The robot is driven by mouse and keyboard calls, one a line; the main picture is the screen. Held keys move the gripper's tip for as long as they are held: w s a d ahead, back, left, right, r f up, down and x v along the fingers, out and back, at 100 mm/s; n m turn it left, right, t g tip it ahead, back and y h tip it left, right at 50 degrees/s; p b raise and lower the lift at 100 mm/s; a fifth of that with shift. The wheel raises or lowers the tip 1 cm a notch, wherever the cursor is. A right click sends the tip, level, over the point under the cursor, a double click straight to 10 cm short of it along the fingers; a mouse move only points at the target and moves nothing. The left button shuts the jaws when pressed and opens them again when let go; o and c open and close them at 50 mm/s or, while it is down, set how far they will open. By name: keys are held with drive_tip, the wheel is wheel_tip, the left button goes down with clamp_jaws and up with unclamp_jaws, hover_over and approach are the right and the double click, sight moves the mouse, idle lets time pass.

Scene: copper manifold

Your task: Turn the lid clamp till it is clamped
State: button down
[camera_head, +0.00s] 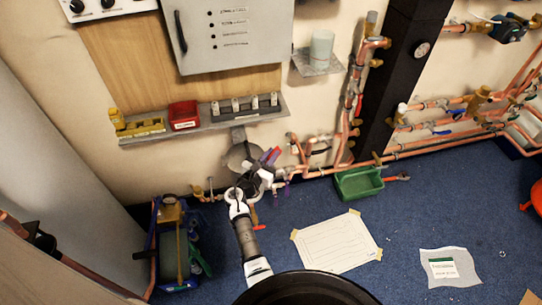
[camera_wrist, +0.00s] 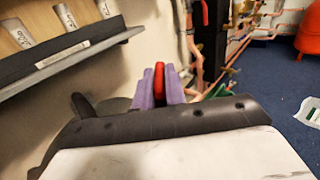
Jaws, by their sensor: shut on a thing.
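My gripper (camera_wrist: 160,85) has purple fingers and is shut on a narrow red piece (camera_wrist: 160,78), which looks like the handle of the lid clamp. The red piece stands between the two fingers in the wrist view. In the head view my gripper (camera_head: 271,157) is by the wall, at the right edge of a round grey vessel (camera_head: 238,156). The rest of the clamp is hidden behind my gripper, so I cannot tell how far it is turned.
A grey shelf (camera_head: 205,121) with a red bin (camera_head: 183,115) and a yellow holder (camera_head: 140,127) is above. Copper pipes (camera_head: 345,130) run to the right. A green tray (camera_head: 359,183) is low on the right. A blue-framed unit (camera_head: 173,250) stands left of my arm.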

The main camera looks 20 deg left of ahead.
drive_tip(key=shift+w+r, duration=0.1)
drive_tip(key=c, duration=1.5)
unclamp_jaws()
drive_tip(key=shift+o, duration=0.2)
drive_tip(key=s+a+b, duration=0.2)
drive_tip(key=s, duration=1.1)
drive_tip(key=shift+s+a+b, duration=0.3)
drive_tip(key=shift+a, duration=0.05)
